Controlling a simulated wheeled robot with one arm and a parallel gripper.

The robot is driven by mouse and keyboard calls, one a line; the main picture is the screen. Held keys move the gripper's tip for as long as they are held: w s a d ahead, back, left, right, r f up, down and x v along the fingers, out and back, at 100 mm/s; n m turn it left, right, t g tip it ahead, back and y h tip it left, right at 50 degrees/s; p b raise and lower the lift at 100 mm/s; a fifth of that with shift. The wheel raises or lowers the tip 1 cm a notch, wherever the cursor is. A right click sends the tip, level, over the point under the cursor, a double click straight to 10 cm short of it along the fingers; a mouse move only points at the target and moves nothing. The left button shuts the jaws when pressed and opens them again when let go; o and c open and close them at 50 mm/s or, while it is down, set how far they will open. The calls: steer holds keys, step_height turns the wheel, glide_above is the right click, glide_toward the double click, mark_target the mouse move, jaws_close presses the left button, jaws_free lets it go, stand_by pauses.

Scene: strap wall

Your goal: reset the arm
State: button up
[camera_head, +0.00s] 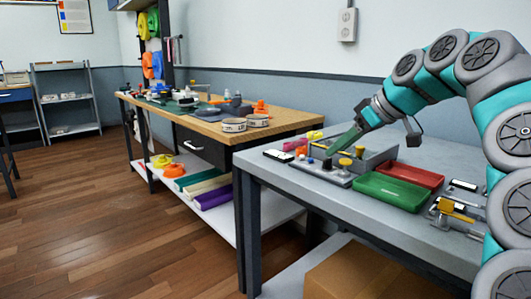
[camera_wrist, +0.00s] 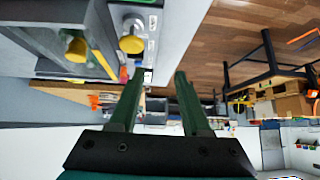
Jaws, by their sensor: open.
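My gripper (camera_head: 331,152) is at the end of my teal and grey arm, which reaches in from the right over the grey table (camera_head: 300,193). Its two dark green fingers point down and to the left, close to a grey fixture (camera_head: 372,156) with yellow knobs. In the wrist view my gripper (camera_wrist: 159,74) has its fingers spread, with nothing between them. The fixture (camera_wrist: 98,40) lies beside the left finger in that view, with two yellow knobs showing. I cannot tell whether the fingertips touch anything.
A green tray (camera_head: 391,191) and a red tray (camera_head: 411,174) lie on the grey table, right of the fixture. A phone-like device (camera_head: 278,155) lies at its left edge. A wooden workbench (camera_head: 290,121) with tape rolls stands beyond. The floor (camera_head: 90,215) at left is clear.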

steer(key=s+a+f+m+g+h, duration=0.1)
steer(key=s+a+f+g, duration=0.1)
steer(key=s+a+f, duration=0.4)
steer(key=s+a+f+g+h, duration=0.1)
steer(key=s+a+f, duration=0.35)
steer(key=s, duration=0.45)
steer(key=s+d+f+m+g+h, duration=0.1)
steer(key=s+d+f+m+g, duration=0.1)
steer(key=s+f, duration=0.8)
steer(key=s+d+f+m+g+h, duration=0.2)
steer(key=s+f+m, duration=0.3)
steer(key=s+f, duration=0.5)
steer(key=s+g, duration=0.1)
steer(key=s, duration=0.3)
steer(key=shift+s+d+f+h, duration=0.2)
steer(key=shift+d+f+h, duration=0.1)
steer(key=shift+d+f, duration=0.05)
